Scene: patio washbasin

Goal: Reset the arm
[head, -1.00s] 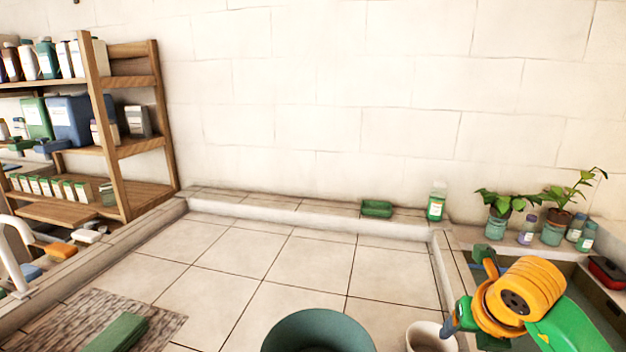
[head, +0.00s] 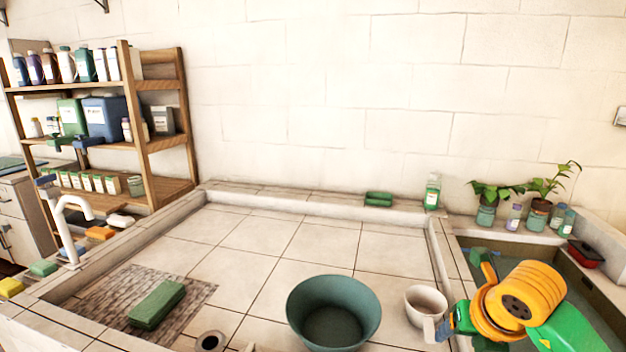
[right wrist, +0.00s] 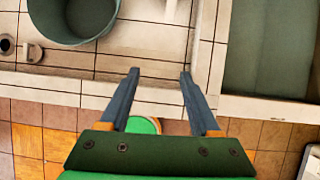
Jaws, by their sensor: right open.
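My right arm (head: 522,300), orange and green, comes in from the lower right of the head view, bent over the front right of the washbasin, beside the white mug (head: 425,310). In the right wrist view my right gripper (right wrist: 160,73) has its two dark fingers apart with nothing between them. The fingers point toward the basin's pale front ledge (right wrist: 120,102). My left gripper is not in view.
A green tub (head: 334,312) stands on the tiled basin floor left of the mug. A green block (head: 157,304) lies on a woven mat (head: 100,305). Potted plants and bottles line the right back ledge. A wooden shelf (head: 150,130) stands back left. The middle tiles are clear.

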